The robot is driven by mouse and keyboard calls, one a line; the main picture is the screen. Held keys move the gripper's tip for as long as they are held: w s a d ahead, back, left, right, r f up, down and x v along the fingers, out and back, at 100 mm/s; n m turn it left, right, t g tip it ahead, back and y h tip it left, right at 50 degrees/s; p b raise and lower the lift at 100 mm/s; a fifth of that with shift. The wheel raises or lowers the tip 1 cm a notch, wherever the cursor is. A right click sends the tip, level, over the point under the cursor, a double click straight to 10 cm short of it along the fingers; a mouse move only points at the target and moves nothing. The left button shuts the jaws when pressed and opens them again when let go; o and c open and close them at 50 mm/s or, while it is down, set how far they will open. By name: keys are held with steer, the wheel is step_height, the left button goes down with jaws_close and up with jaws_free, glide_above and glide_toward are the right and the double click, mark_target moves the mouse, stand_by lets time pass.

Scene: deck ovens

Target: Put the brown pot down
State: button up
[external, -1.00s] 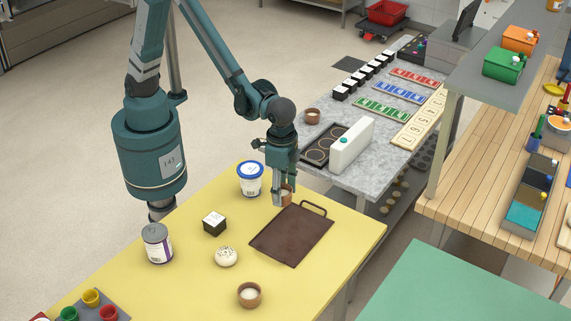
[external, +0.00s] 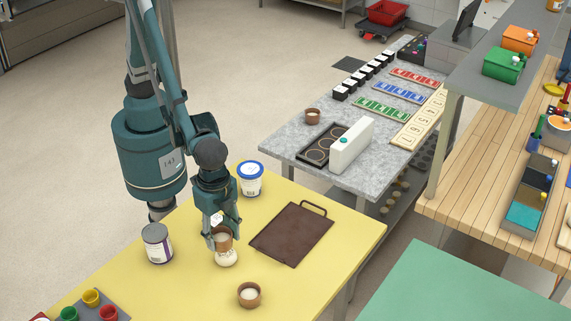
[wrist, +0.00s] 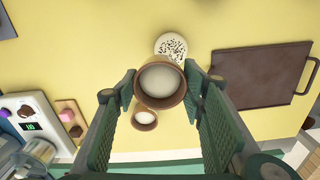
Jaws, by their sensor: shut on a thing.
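My gripper (external: 221,236) is shut on a brown pot (external: 223,243) with a pale filling. The pot looks upright and held above the yellow table (external: 170,292), overlapping the seeded bun (external: 227,259) in the external view. In the wrist view the held pot (wrist: 160,103) sits between the green fingers of my gripper (wrist: 160,82). The bun (wrist: 172,44) shows just beyond it. A second brown pot (external: 249,296) stands on the table nearer the front, and it also shows in the wrist view (wrist: 145,126).
A dark brown tray with a handle (external: 290,235) lies to the right. A blue-lidded tub (external: 250,180) stands behind, and a grey can (external: 157,244) to the left. Yellow table is clear between tray and front pot.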

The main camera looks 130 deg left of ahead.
steer(key=s+d+m, duration=0.2)
steer(key=s+d, duration=0.3)
steer(key=d, duration=0.6)
steer(key=s+d+m, duration=0.2)
steer(key=s+d, duration=0.4)
steer(key=d, duration=0.6)
steer(key=shift+s+d, duration=0.25)
steer(key=shift+s, duration=0.05)
steer(key=shift+f, duration=0.1)
steer(key=shift+f+b, duration=0.4)
steer(key=shift+f, duration=2.65)
steer(key=shift+f, duration=1.9)
steer(key=shift+f+b, duration=0.15)
steer(key=shift+b, duration=0.2)
